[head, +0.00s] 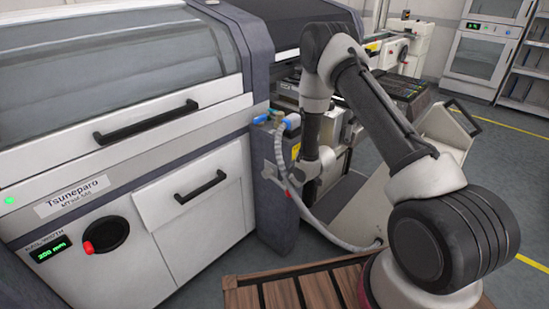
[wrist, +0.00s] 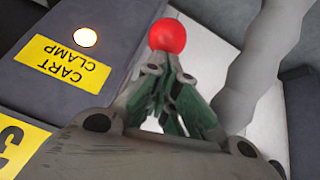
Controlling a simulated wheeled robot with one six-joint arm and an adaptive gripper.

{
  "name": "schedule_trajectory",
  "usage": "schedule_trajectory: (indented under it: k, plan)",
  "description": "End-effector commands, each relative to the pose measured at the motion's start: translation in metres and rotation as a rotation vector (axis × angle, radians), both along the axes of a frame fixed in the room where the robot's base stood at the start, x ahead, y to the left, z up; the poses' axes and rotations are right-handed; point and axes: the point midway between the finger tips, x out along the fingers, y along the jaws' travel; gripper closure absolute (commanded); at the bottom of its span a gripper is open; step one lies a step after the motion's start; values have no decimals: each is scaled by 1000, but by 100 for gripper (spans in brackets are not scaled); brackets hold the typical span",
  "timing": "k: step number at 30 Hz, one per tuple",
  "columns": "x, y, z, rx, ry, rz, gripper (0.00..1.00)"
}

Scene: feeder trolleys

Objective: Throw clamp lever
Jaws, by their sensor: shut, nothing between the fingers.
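The clamp lever's red ball knob (wrist: 167,35) shows in the wrist view, just beyond my fingertips. My gripper (wrist: 160,70) is shut and empty, its fingertips drawn together right by the lower edge of the knob. I cannot tell whether they touch it. The lever's shaft is hidden. A yellow "CART CLAMP" label (wrist: 62,63) and a lit round lamp (wrist: 85,37) are on the dark panel left of the knob.
A thick grey hose (wrist: 262,65) runs close on the right of my gripper; it also hangs beside the machine in the head view (head: 298,205). The machine (head: 140,145) fills the left. A slatted wooden surface (head: 290,290) lies at the front. Open floor (head: 365,172) shows at right.

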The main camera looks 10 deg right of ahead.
Motion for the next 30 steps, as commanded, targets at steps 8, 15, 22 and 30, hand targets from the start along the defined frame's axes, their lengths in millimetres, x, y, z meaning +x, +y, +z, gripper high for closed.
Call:
schedule_trajectory:
  k: [8,15,22,30]
  plan:
    - [-3,-2,-20,-1,3,-2,100]
    - [-2,-1,-41,-1,1,0,100]
    - [0,0,-54,-1,1,0,100]
    - [0,0,-59,-1,2,0,100]
